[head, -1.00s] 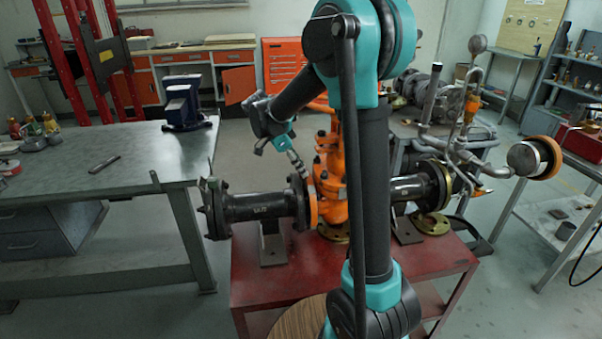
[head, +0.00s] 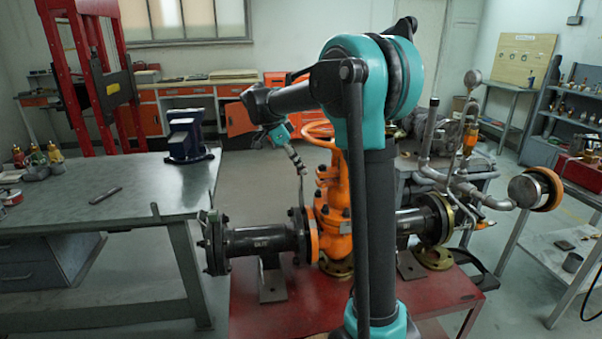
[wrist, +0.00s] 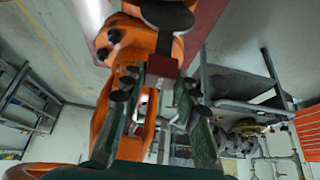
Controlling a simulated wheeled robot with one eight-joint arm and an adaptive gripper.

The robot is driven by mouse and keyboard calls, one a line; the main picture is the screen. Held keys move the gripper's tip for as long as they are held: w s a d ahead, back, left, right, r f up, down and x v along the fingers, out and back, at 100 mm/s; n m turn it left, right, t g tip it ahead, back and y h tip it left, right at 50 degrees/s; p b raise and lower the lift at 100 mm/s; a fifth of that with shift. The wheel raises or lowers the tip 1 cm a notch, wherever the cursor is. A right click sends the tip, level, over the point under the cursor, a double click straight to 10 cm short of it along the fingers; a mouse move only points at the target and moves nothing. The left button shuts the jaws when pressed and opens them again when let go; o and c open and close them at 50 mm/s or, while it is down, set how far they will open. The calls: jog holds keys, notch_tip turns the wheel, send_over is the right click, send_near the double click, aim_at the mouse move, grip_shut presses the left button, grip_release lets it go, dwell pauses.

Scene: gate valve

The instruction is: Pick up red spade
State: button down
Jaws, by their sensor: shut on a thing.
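In the wrist view, my gripper (wrist: 158,78) is shut on the red spade (wrist: 162,67). Its small red block sits between the fingertips, and a dark rounded plate (wrist: 168,14) extends beyond it. In the head view, my gripper (head: 297,162) is above the left flange joint of the orange gate valve (head: 332,210). The spade (head: 302,188) shows there only as a thin dark strip hanging below the fingers, seen nearly edge-on. I cannot tell whether its lower end is fully clear of the flanges.
The black flanged pipe (head: 262,240) and valve stand on a red table (head: 300,310). The orange handwheel (head: 318,132) is close to my gripper. A grey workbench (head: 130,205) with a blue vise (head: 188,137) stands left.

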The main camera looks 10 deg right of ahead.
jog(key=w, duration=1.4)
jog(key=shift+a, duration=0.3)
jog(key=shift+s, duration=0.15)
